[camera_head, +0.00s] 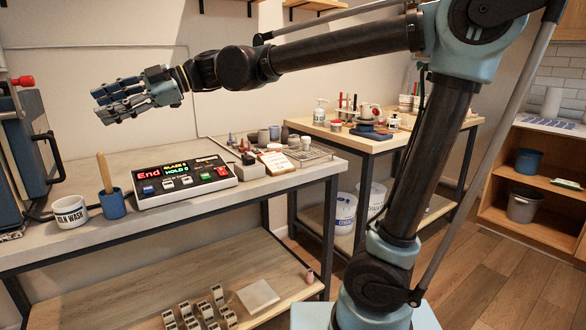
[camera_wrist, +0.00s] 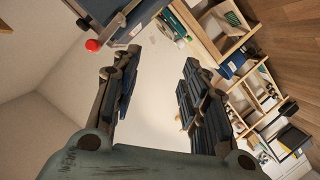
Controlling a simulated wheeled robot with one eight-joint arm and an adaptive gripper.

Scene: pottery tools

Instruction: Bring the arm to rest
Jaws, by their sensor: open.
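My gripper (camera_head: 98,103) is at the upper left of the head view, at the end of my outstretched arm. It hangs in the air above the left part of the grey-topped workbench (camera_head: 80,250), pointing left. Its fingers are apart, with nothing between them. In the wrist view my gripper (camera_wrist: 157,95) also shows open and empty, with pale wall behind the gap. My arm reaches from the right of the head view across the top to the left.
A blue kiln-like box (camera_head: 38,125) with a red knob stands left, near my gripper. On the bench are a KILN WASH pot (camera_head: 70,213), a blue cup (camera_head: 112,204) and a control box (camera_head: 185,182). A second wooden table (camera_head: 385,142) stands behind. Open air surrounds my gripper.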

